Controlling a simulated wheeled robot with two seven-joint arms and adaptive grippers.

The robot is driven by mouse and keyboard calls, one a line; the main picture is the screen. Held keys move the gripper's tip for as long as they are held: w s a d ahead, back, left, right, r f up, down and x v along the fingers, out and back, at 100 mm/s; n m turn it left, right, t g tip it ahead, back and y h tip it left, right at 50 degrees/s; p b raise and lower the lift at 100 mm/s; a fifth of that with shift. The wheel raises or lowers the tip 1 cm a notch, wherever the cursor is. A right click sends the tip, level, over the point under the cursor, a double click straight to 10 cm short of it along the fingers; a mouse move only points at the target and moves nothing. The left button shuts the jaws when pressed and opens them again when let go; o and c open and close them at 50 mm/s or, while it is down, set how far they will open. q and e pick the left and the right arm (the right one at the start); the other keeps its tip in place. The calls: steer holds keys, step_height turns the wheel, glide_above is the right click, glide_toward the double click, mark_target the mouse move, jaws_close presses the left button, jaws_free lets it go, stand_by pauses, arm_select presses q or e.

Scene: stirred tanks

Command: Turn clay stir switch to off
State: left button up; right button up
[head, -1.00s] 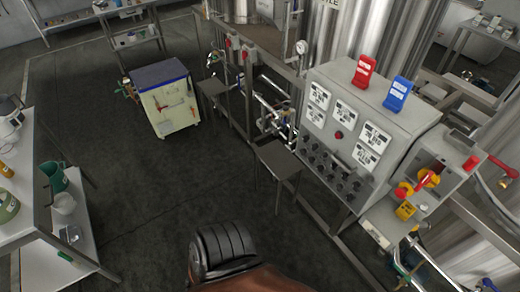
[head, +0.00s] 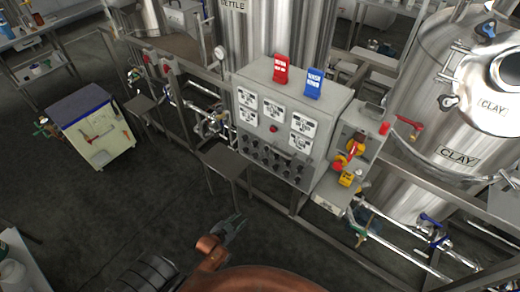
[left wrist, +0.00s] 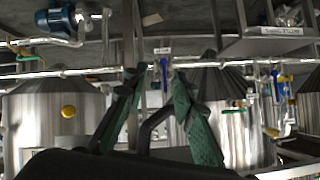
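A grey control box (head: 318,97) stands in the middle of the head view, with several dark knobs (head: 272,158) low on its front and white display panels above. The knob labels are too small to read, so I cannot tell which is the clay stir switch. A steel tank (head: 425,110) labelled CLAY stands to the right. My left gripper (head: 236,222) is below and in front of the box, apart from it. In the left wrist view its green-padded fingers (left wrist: 160,105) are spread with nothing between them. My right gripper is not in view.
A red tag (head: 281,68) and a blue tag (head: 314,82) stand on the box. A yellow-and-red switch unit (head: 350,158) is at its right. A small metal table (head: 222,158) stands left of the knobs. A white cart (head: 98,132) is further left, with clear dark floor before it.

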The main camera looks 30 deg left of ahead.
arm_select(q)
steer(key=w+r+m+t+p, duration=0.15)
steer(key=w+r, duration=0.25)
steer(key=r, duration=0.6)
steer(key=w+r+t, duration=0.2)
steer(key=w+r, duration=0.1)
steer(key=r, duration=0.6)
steer(key=m+t+h+p, duration=0.1)
steer(key=t, duration=0.2)
glide_toward(263, 152)
steer(key=w, duration=0.2)
steer(key=shift+m+h, duration=0.25)
steer(key=shift+h, duration=0.05)
steer(key=w, duration=0.6)
steer(key=shift+w+d+r+p, duration=0.15)
steer(key=shift+w+d+p, duration=0.05)
steer(key=shift+d+p, duration=0.2)
steer(key=shift+w, duration=0.45)
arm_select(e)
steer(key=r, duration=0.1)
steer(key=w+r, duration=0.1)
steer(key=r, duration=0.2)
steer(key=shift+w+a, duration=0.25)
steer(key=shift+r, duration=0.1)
arm_select(q)
steer(key=shift+c, duration=0.8)
jaws_close()
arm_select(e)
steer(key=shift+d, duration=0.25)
